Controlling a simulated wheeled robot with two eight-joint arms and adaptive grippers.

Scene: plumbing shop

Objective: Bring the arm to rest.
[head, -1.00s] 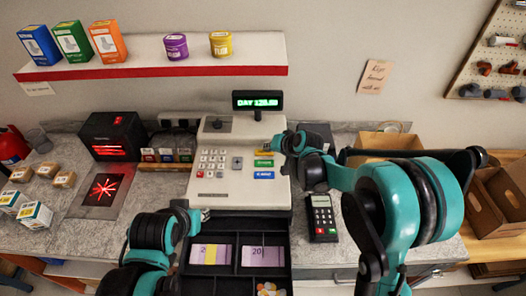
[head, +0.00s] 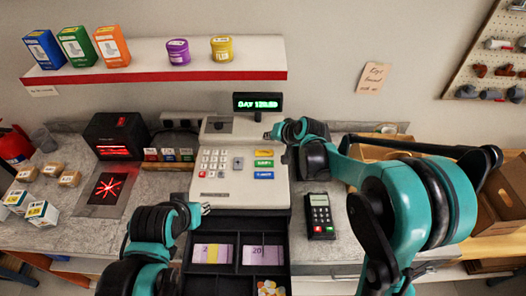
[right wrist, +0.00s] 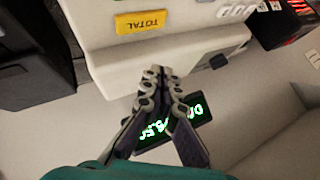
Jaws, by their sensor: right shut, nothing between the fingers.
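My right gripper (head: 268,135) is shut and empty above the top of the cash register (head: 215,187), just below its green-lit display (head: 257,102). In the right wrist view the closed fingers (right wrist: 161,73) point at the pale register body, apart from the yellow TOTAL key (right wrist: 140,22). The display (right wrist: 180,122) shows behind the fingers. My left gripper (head: 205,208) is at the left front of the register, beside the open cash drawer (head: 236,254). Its fingers are too small to tell whether they are open.
The drawer holds banknotes (head: 213,253) and coins (head: 270,288). A card terminal (head: 320,215) lies right of the register. A scanner (head: 116,136) and small boxes (head: 42,213) are at left. A shelf (head: 200,77) hangs above. Open cardboard boxes (head: 503,195) stand at right.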

